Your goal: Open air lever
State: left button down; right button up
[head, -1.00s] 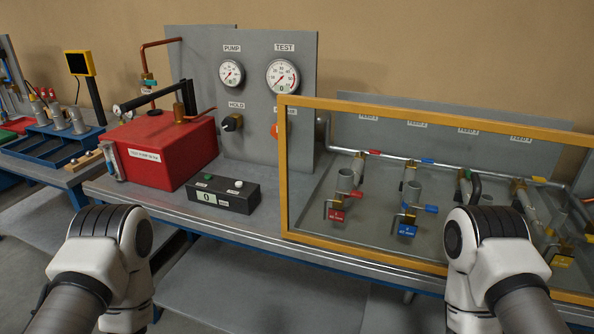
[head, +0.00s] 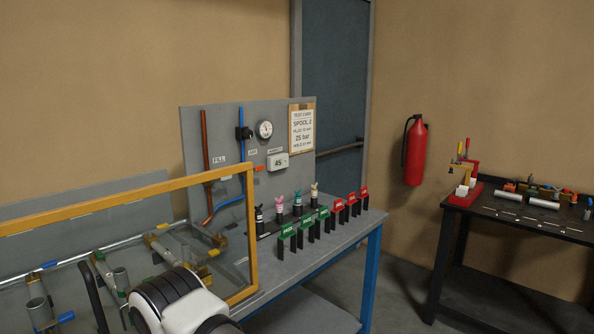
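A grey upright panel (head: 190,135) stands at the back of the bench, with a red-brown pipe (head: 206,150) and a blue pipe (head: 242,150) on it. A small label that seems to read AIR is beside the blue pipe. A black valve-like part (head: 244,133) sits on the blue pipe, and a small orange-red piece (head: 260,168) shows lower to its right. I cannot tell which of these is the air lever or how it is set. Neither gripper is in view; only a white and black link of my arm shows at the bottom left.
A yellow-framed clear screen (head: 251,215) stands left of the panel, with pipes and valves behind it. Green and red tags (head: 318,225) and small bottles (head: 279,208) stand on the bench. A fire extinguisher (head: 414,150) hangs on the wall. A black table (head: 520,228) stands right.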

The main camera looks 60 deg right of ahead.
aim_at(258, 168)
jog(key=z, duration=1.6)
jog(key=i+l, duration=0.2)
jog(key=i+l+z, duration=0.1)
jog(key=l, duration=0.3)
jog(key=i, duration=0.05)
